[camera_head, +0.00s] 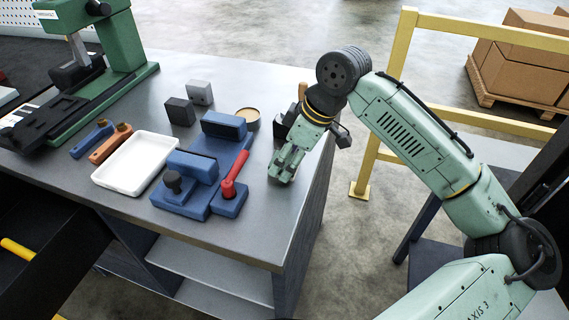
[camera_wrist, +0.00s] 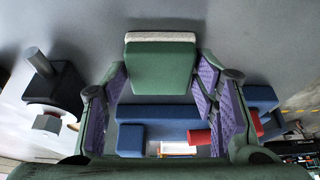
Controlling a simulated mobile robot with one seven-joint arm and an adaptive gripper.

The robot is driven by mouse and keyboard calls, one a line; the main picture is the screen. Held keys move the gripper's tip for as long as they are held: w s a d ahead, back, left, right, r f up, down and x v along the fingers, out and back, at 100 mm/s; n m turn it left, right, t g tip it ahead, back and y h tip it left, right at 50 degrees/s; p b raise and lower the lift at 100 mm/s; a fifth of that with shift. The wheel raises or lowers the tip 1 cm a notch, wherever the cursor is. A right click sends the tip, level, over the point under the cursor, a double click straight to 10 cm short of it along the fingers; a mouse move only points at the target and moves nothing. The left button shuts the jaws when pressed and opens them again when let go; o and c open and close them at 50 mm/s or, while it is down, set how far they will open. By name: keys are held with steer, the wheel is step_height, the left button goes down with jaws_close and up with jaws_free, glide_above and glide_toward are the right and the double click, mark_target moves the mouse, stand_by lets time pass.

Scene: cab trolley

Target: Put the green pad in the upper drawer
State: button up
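In the wrist view the green pad (camera_wrist: 163,68), a block with a pale layer along its far edge, lies between the tips of my gripper (camera_wrist: 160,72). The purple-lined fingers stand wide apart, one at each side of the pad. Both tips look very close to its sides, but I cannot tell whether they press on it. In the head view my gripper (camera_head: 283,172) points down over the grey bench top, right of the blue vise-like fixture; the pad cannot be made out there. No drawer is clearly identifiable; a dark open recess with a yellow bar (camera_head: 17,249) shows at the lower left.
The blue fixture (camera_head: 190,165) with a red handle (camera_head: 234,177) stands close left of my gripper. A white tray (camera_head: 137,159), dark blocks (camera_head: 180,111), a round tin (camera_head: 247,118) and a green press (camera_head: 122,45) share the bench. A yellow railing (camera_head: 397,75) stands behind my arm.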

steer(key=c, duration=0.8)
steer(key=shift+r, duration=0.1)
